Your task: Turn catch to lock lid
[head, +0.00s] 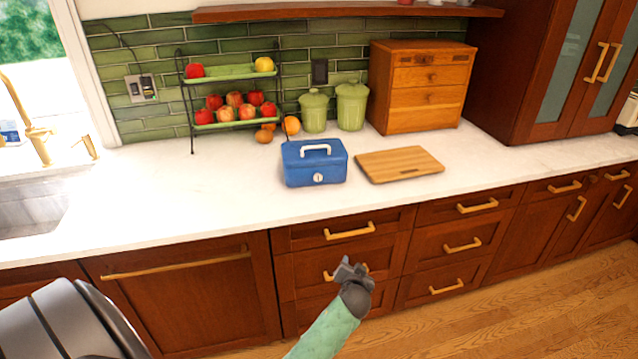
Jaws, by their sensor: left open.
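A blue box (300,172) with a closed lid stands on the white counter, near its front edge. A pale handle (315,149) lies on top of the lid. A round, light-coloured catch (319,178) sits on the box's front face; a small dark mark shows on it, but its exact turn is too small to tell. My left gripper (350,266) is open and empty. It shows in front of the drawer fronts, below the box in the picture and apart from it. My right gripper is not in view.
A wooden cutting board (400,165) lies right of the box. Green canisters (313,112), a wooden drawer chest (420,88) and a fruit rack (232,100) stand behind. The counter (190,190) left of the box is clear up to the sink (30,210).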

